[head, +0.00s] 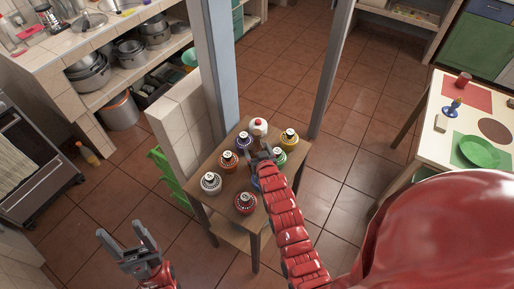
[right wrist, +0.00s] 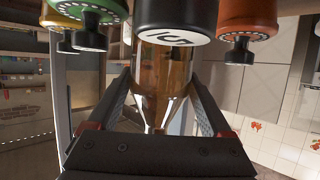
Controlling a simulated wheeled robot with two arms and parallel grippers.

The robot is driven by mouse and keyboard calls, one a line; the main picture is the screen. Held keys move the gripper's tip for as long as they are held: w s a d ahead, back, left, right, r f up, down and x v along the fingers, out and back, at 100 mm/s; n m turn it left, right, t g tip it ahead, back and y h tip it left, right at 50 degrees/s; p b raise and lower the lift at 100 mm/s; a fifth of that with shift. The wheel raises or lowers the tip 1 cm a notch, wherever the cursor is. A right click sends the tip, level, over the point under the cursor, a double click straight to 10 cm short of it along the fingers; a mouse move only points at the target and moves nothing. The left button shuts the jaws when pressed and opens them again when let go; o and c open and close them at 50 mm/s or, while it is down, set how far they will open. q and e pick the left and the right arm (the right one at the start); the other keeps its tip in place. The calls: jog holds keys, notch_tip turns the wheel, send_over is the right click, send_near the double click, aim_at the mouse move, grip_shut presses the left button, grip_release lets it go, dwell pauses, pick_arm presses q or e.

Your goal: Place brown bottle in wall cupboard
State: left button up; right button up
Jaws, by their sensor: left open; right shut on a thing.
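In the right wrist view, my right gripper (right wrist: 165,105) is shut on a brown, see-through bottle (right wrist: 165,75), with a finger on each side of it. A black round part with a pale marking (right wrist: 175,38) shows at the bottle's upper end in that picture. In the head view, my right gripper (head: 265,153) is over the small wooden table among the jars, and the bottle cannot be made out there. My left gripper (head: 121,230) is open and empty at the lower left, above the floor. I cannot make out a wall cupboard.
Several jars with coloured tops crowd the small wooden table (head: 228,197), including a red one (head: 245,203) and a yellow one (head: 289,138). A low tiled wall (head: 183,122) and a post (head: 216,60) stand behind it. Another bottle (head: 88,154) stands on the floor.

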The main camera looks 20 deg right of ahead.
jog(key=shift+f, duration=0.2)
jog(key=shift+f, duration=0.1)
jog(key=shift+f+b, duration=0.15)
jog(key=shift+b, duration=0.15)
jog(key=o, duration=1.5)
